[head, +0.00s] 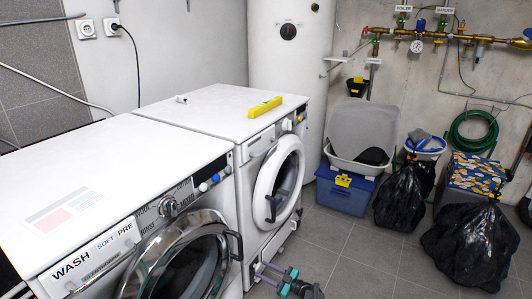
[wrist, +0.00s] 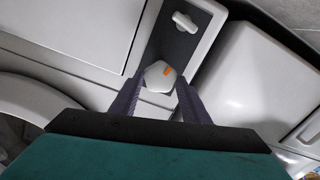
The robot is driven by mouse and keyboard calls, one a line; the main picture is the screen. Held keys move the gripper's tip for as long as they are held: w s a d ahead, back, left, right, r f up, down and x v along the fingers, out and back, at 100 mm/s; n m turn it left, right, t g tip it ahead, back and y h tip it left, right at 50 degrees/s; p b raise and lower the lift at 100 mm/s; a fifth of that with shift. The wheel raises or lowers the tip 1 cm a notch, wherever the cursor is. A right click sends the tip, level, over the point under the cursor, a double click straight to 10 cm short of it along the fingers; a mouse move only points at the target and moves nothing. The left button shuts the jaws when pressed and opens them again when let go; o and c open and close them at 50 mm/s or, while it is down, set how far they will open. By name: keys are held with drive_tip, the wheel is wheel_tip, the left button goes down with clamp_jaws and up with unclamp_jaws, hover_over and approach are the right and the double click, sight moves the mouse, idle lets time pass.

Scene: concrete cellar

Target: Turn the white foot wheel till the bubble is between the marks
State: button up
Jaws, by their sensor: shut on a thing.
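The white foot wheel (wrist: 160,77), with an orange mark on its face, sits between the two dark fingers of my gripper (wrist: 158,92) in the wrist view. The fingers are shut on it from both sides. In the head view my gripper (head: 264,269) is low down at the front of the far white washing machine (head: 222,108); the wheel cannot be made out there. A yellow spirit level (head: 265,107) lies on top of that machine. Its bubble and marks are too small to read in the head view and are not in the wrist view.
A nearer washing machine (head: 100,178) stands at the left. A second white knob (wrist: 185,22) is close to the wheel. A blue box (head: 343,193) and black bags (head: 470,246) stand to the right. Tiled floor (head: 345,248) is clear between.

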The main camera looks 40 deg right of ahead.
drive_tip(key=shift+s+m+p, duration=0.1)
drive_tip(key=shift+m+p, duration=0.9)
drive_tip(key=shift+p, duration=0.15)
drive_tip(key=shift+m+p, duration=1.4)
drive_tip(key=shift+p, duration=0.7)
drive_tip(key=o, duration=1.1)
drive_tip(key=shift+v, duration=2.95)
